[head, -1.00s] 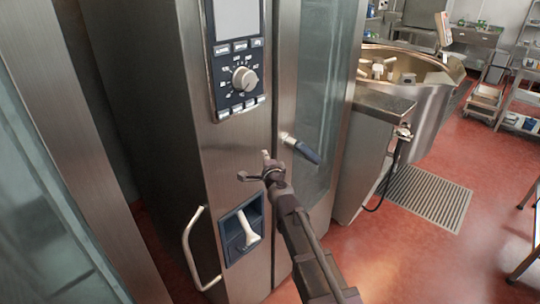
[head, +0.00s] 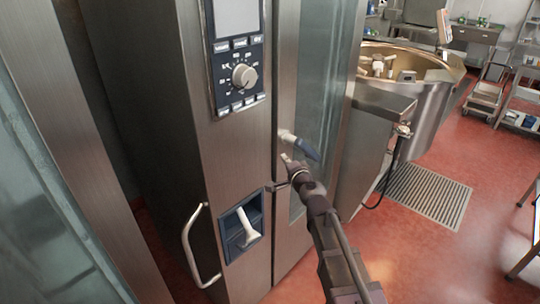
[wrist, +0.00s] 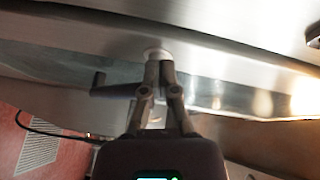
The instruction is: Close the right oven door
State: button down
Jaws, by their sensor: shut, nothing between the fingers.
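The right oven door (head: 322,75) is a tall steel-framed glass panel right of the control column in the head view. I cannot tell whether it is fully flush. Its blue and white handle (head: 305,147) sticks out near the door's left edge. In the wrist view my fingertips (wrist: 160,72) are together and overlap the round pale handle base (wrist: 157,53); contact is unclear. The dark handle lever (wrist: 108,90) extends left, partly hidden behind the fingers.
The oven's control panel (head: 238,70) is above left, with a blue recess (head: 241,228) below. A second glass door (head: 40,190) stands at far left, near a curved handle (head: 190,245). A steel kettle (head: 425,95) stands behind right. Red floor (head: 430,255) is open at right.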

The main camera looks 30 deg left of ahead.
jog(key=d+f+n+g+h, duration=0.2)
jog(key=d+f, duration=0.2)
jog(key=d, duration=0.6)
jog(key=d+f+n+g+h, duration=0.2)
jog(key=d+f+h, duration=0.15)
jog(key=d, duration=0.65)
jog(key=d+f+n+g+h, duration=0.15)
jog(key=d+f, duration=0.35)
jog(key=d, duration=0.5)
jog(key=s+d+f+g+h, duration=0.1)
jog(key=s+d+h, duration=0.1)
jog(key=d, duration=0.6)
jog(key=s+d+f+g+h, duration=0.2)
jog(key=s+d, duration=0.3)
jog(key=d, duration=0.3)
jog(key=s+d+f+g+h, duration=0.2)
jog(key=s+d, duration=0.1)
jog(key=d, duration=0.5)
jog(key=shift+s+d+m+h, duration=0.25)
jog(key=shift+m+h, duration=0.15)
jog(key=shift+m, duration=0.05)
